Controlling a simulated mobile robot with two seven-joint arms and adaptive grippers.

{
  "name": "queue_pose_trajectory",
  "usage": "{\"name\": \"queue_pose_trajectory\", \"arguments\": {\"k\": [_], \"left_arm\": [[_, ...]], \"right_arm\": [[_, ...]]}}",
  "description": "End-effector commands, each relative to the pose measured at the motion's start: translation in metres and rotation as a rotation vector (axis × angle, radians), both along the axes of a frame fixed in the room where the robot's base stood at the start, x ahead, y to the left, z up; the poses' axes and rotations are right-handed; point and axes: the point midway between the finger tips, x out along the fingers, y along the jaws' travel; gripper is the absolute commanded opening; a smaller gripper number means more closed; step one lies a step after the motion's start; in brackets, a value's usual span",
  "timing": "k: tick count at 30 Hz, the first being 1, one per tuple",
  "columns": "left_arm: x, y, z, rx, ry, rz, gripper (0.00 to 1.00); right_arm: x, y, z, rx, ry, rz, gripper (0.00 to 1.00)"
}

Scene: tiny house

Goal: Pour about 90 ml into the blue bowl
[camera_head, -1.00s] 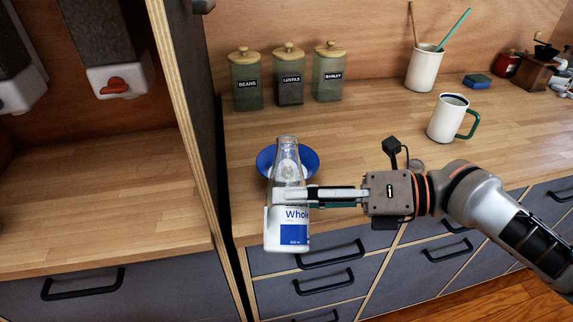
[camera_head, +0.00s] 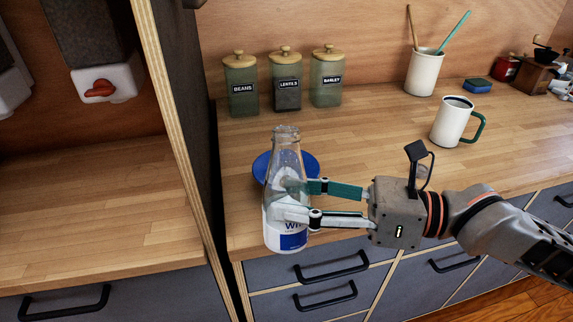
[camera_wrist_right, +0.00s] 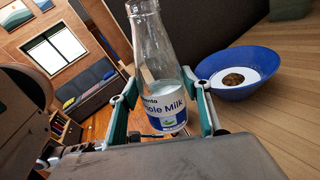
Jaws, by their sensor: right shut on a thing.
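My right gripper (camera_head: 300,201) is shut on a clear glass milk bottle (camera_head: 286,158) with a white and blue label. The bottle stands near upright, in front of the counter's front edge. It also shows between the fingers in the right wrist view (camera_wrist_right: 155,45), its label reading "Whole Milk". The blue bowl (camera_head: 311,165) sits on the counter behind the bottle, which partly hides it. In the right wrist view the bowl (camera_wrist_right: 240,92) shows a white inside with a brown patch in its middle. The bottle's mouth is apart from the bowl. My left gripper is out of view.
Three lidded jars (camera_head: 286,82) stand at the back of the counter (camera_head: 370,145). A white mug (camera_head: 452,121) with a green handle and a utensil crock (camera_head: 424,72) stand to the right. A tall cabinet panel (camera_head: 172,130) rises close on the left.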

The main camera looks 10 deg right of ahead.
Motion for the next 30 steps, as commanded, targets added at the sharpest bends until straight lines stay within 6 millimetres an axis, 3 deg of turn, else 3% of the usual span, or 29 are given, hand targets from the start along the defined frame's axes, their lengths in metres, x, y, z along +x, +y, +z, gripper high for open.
{"name": "queue_pose_trajectory", "arguments": {"k": [5,10,30], "left_arm": [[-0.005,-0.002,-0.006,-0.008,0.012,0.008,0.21],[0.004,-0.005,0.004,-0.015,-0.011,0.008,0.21],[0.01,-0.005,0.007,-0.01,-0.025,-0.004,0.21]], "right_arm": [[0.001,0.0,-0.004,-0.031,-0.154,0.0,0.04],[0.002,0.0,-0.004,-0.045,-0.232,-0.002,0.04],[0.002,0.0,-0.004,-0.052,-0.27,-0.002,0.04]]}}
